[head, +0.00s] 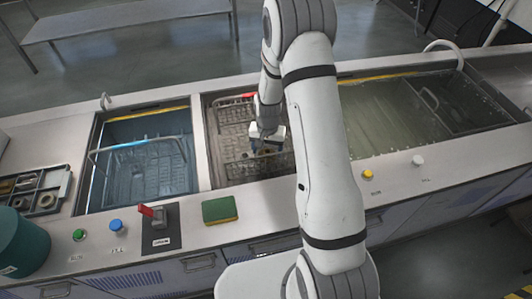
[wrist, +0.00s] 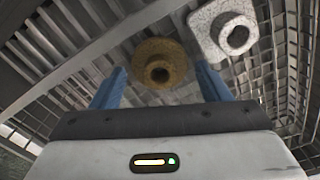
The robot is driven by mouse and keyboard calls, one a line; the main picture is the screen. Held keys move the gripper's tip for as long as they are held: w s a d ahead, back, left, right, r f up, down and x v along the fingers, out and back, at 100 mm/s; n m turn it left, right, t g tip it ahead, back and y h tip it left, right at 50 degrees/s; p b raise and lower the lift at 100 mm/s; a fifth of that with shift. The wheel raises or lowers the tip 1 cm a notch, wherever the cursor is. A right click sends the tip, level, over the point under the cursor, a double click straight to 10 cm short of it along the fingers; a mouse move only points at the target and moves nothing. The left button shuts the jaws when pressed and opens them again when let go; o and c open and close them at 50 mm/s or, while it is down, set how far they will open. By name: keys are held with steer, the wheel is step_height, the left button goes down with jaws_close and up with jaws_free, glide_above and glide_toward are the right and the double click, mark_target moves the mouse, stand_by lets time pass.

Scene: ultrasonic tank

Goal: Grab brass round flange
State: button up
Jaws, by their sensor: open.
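The brass round flange (wrist: 160,52) shows in the wrist view, a yellow-brown disc with a raised hub and dark bore, lying in a metal basket. My gripper (wrist: 163,80) is open, with its two blue fingers on either side of the flange's near part. I cannot tell whether the fingers touch it. The flange cannot be made out there.
A grey square flange (wrist: 228,35) lies close to the right of the brass one. Basket walls (wrist: 60,45) rise nearby. A water-filled tank (head: 120,190) is on the left, another (head: 385,125) on the right. A green sponge (head: 219,210) lies on the front ledge.

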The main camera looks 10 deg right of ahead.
steer(key=shift+f, duration=0.5)
steer(key=shift+c, duration=0.5)
steer(key=c, duration=0.9)
